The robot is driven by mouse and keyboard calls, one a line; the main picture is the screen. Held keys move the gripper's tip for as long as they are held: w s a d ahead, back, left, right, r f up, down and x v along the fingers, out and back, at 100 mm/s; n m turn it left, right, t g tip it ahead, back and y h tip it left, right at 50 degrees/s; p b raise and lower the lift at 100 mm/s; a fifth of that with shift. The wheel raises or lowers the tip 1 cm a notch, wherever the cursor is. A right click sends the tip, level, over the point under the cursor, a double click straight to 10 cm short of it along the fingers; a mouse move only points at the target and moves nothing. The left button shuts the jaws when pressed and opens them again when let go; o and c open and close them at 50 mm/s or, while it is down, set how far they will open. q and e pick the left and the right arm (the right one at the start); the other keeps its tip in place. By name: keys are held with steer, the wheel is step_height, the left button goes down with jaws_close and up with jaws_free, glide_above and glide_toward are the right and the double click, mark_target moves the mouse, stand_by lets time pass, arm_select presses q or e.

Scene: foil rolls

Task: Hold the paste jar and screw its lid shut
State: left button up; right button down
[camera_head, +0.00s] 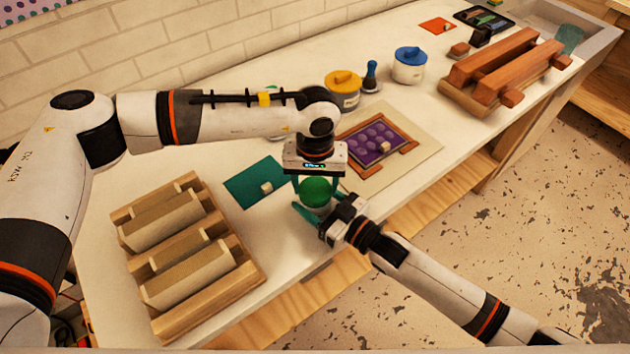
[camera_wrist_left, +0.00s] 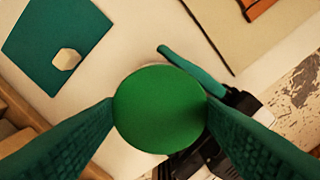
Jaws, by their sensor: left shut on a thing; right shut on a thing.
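The paste jar (camera_head: 318,211) stands near the front edge of the table. Only a little of its pale body shows below its round green lid (camera_head: 315,191). My left gripper (camera_head: 317,187) comes down from above and is shut on the lid. In the left wrist view the lid (camera_wrist_left: 160,108) fills the space between the two ribbed green fingers. My right gripper (camera_head: 314,212) reaches in from the right, low down, and is shut around the jar body. One of its teal fingers (camera_wrist_left: 191,64) shows beside the lid. The lid hides the jar's thread and the seam.
A wooden rack (camera_head: 245,277) stands at the left. A teal mat (camera_head: 250,185) with a small pale block lies behind the jar. A purple printing plate (camera_head: 371,146) lies to the right. Yellow-lidded (camera_head: 343,91) and blue-lidded (camera_head: 409,68) jars stand farther back.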

arm_select(q)
steer(key=m, duration=0.8)
arm_select(e)
steer(key=shift+f, duration=0.1)
arm_select(q)
steer(key=o, duration=0.9)
steer(key=shift+r, duration=2.25)
steer(key=shift+c, duration=0.2)
